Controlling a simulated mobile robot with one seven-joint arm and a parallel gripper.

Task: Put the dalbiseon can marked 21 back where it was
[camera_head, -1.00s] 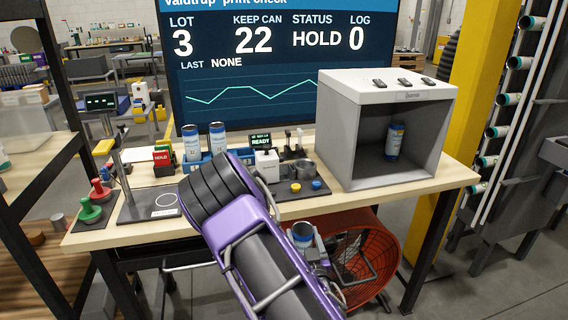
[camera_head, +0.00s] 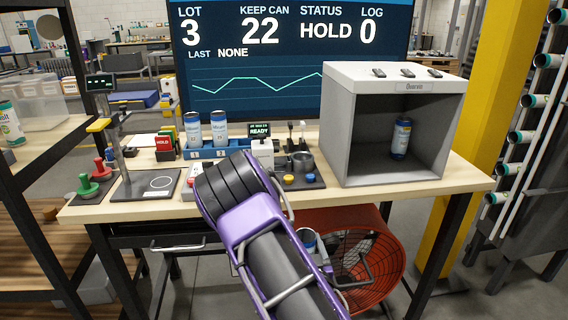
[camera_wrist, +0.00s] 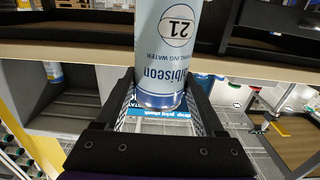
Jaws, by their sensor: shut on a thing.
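The can marked 21 (camera_wrist: 165,50), pale blue and white with dark blue print, is in my gripper (camera_wrist: 160,105) in the wrist view. The gripper is shut on it, one finger on each side. Its upper end is cut off by the frame. In the head view my arm hides the gripper; a small blue and white piece (camera_head: 307,240) beside the arm may be this can. A blue rack (camera_head: 207,153) on the table holds two similar cans (camera_head: 193,130) (camera_head: 219,130) in places marked 1 and 2.
A grey open-fronted box (camera_head: 340,130) at the table's right holds one can (camera_head: 401,138). A ready-display device (camera_head: 262,150), a red HOLD sign (camera_head: 164,144), a stand (camera_head: 146,185) and stamps (camera_head: 87,187) stand on the table. An orange fan (camera_head: 375,255) is below.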

